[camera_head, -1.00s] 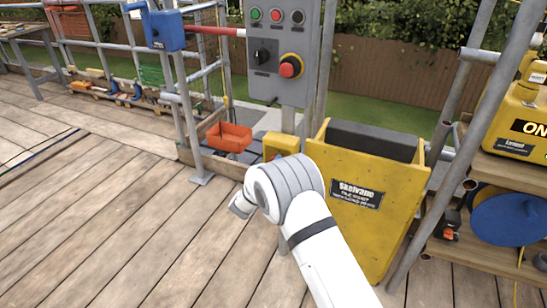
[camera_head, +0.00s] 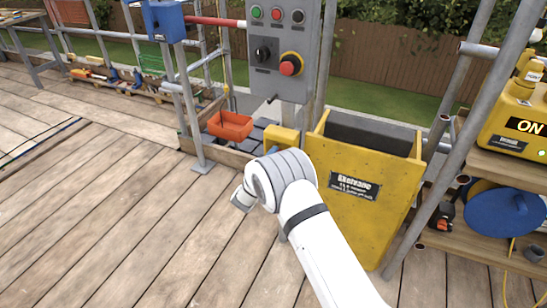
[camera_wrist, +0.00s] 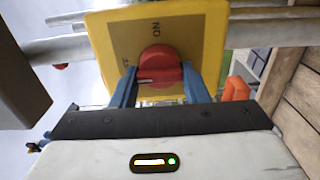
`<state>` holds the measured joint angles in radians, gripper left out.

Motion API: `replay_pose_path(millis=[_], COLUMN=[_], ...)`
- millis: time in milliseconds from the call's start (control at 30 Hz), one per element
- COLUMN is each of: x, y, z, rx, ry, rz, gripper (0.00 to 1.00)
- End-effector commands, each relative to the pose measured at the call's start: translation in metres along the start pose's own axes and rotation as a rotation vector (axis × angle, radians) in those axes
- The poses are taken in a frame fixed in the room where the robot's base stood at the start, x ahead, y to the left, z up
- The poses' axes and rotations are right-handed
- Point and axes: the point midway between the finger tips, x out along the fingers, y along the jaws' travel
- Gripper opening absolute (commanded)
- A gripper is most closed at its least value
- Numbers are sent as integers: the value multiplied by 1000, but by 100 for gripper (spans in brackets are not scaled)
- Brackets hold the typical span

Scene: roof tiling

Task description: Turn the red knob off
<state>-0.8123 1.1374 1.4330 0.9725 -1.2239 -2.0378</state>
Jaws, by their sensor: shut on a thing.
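The red knob (camera_wrist: 160,62) is on the face of a small yellow box (camera_wrist: 207,30) with dark lettering, partly covered. My gripper (camera_wrist: 159,78) has its two blue fingers on either side of the knob and is shut on it. A ridge with a pale mark runs across the knob to the left in the wrist view. In the head view the yellow box (camera_head: 281,137) stands just beyond my wrist, beside the yellow tile hoist (camera_head: 362,215). The knob is hidden there.
A grey control panel (camera_head: 283,85) with a red stop button stands above the box. An orange tray (camera_head: 230,126) is to its left. Scaffold poles (camera_head: 464,125) and shelves with a yellow case (camera_head: 515,140) are to the right.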

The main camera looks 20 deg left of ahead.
Motion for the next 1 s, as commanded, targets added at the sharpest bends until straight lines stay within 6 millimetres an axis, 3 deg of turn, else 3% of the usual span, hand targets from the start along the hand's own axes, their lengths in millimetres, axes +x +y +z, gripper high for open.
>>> replay_pose_path(millis=[467, 500, 733, 1000], x=[-1, -1, 0, -3], y=[-1, -1, 0, 0], z=[-1, -1, 0, 0], rx=[-13, -13, -12, -12], ry=[2, 2, 1, 1], rz=[-1, -1, -1, -1], gripper=[18, 44, 62, 62])
